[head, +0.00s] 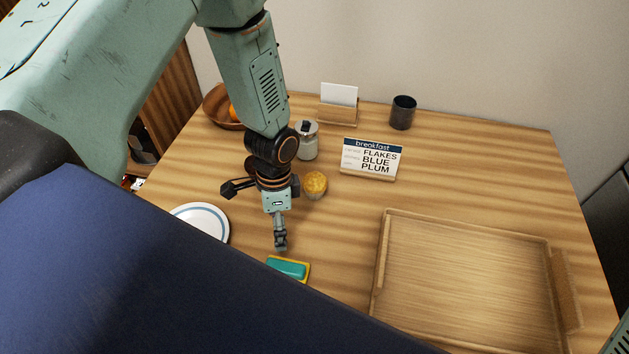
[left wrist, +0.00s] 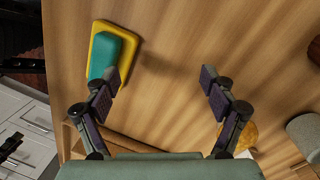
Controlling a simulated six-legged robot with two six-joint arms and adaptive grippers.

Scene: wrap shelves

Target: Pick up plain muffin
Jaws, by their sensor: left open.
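The plain muffin (head: 315,185) is golden and stands upright on the wooden table, left of the breakfast sign. My left gripper (head: 280,243) points down over the table, nearer the front edge than the muffin, and does not touch it. In the left wrist view the gripper (left wrist: 160,78) is open, with bare table between its fingers. The muffin (left wrist: 248,138) shows there at lower right, outside the fingers and partly hidden by the right one. My right gripper is not in view.
A teal block on a yellow base (head: 289,269) lies near the gripper. A white plate (head: 203,218) is at left; a jar (head: 307,142) stands behind the muffin. The breakfast sign (head: 371,158), dark cup (head: 402,112) and wooden tray (head: 465,225) are further right.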

